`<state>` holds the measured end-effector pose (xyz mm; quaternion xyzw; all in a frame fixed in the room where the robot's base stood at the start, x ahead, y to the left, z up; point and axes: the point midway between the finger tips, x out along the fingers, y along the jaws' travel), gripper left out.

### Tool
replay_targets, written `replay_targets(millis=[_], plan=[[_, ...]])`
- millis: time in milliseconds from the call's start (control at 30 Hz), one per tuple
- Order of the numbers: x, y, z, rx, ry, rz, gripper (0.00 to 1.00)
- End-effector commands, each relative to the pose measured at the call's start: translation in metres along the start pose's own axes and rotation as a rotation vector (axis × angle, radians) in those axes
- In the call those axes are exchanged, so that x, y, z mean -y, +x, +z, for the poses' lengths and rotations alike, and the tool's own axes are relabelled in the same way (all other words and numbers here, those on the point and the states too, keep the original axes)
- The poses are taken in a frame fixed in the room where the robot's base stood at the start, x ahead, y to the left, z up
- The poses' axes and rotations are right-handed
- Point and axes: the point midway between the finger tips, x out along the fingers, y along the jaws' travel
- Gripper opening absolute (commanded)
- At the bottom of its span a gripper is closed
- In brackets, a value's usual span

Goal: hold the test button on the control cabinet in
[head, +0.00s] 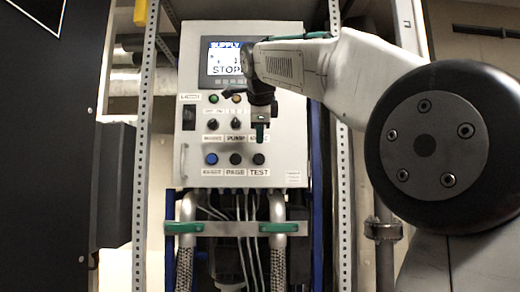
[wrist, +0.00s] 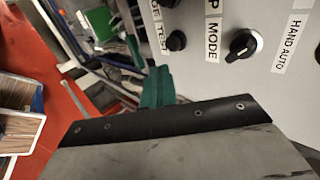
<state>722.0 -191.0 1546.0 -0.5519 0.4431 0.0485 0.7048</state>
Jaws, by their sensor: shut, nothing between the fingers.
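The control cabinet (head: 285,150) is a light grey box facing me in the head view. Its test button (head: 258,159) is a black round button at the right end of the bottom row, above the TEST label. In the wrist view the test button (wrist: 176,41) shows beside its label at the top centre. My gripper (head: 260,133) has green fingertips, shut and empty, in front of the cabinet just above the test button in the picture. The green fingers (wrist: 156,88) also show in the wrist view, apart from the button. The button appears uncovered.
A screen (head: 227,62) on the cabinet reads SUPPLY and STOP, partly hidden by my arm. A blue button (head: 211,159) and a black PAGE button (head: 235,159) sit left of the test button. Pipes with green clamps (head: 279,228) run below. Perforated uprights (head: 146,140) flank the cabinet.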

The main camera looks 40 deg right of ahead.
Motion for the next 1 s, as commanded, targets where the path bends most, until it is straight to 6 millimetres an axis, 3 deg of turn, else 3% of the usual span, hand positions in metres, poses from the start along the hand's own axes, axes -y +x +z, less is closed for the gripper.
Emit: replay_targets(millis=[100, 300, 1000], plan=[[0.0, -0.021, 0.001, 0.002, -0.001, -0.002, 0.0], [0.0, -0.037, 0.001, 0.002, 0.0, -0.001, 0.0], [0.001, -0.039, -0.002, 0.0, -0.042, -0.001, 0.0]])
